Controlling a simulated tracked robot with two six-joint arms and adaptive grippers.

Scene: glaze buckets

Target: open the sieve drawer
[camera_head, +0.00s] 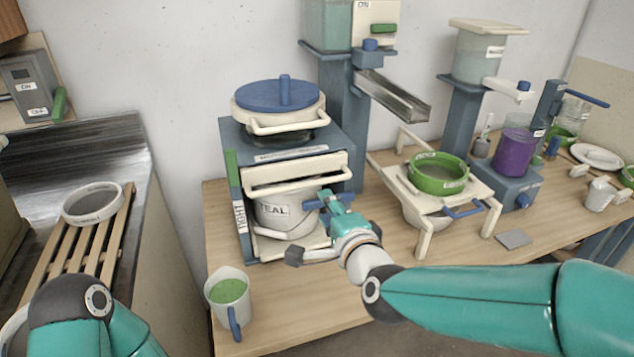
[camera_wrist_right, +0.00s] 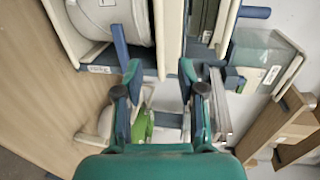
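The sieve drawer (camera_head: 290,172) is the cream front with a bar handle (camera_head: 300,186) in the blue-grey machine under the blue-lidded pot. It looks pushed in. My right gripper (camera_head: 322,201) is just below the right end of that handle, in front of the white TEAL bucket (camera_head: 272,212). In the right wrist view my gripper (camera_wrist_right: 163,90) is open, with nothing between its fingers. A cream front strip (camera_wrist_right: 168,35) lies ahead, roughly between the fingertips; contact is not clear.
A mug of green glaze (camera_head: 228,292) stands at the table's front left corner. A green sieve (camera_head: 438,172) sits on a cream stand to the right. A metal chute (camera_head: 393,95) slopes down above it.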

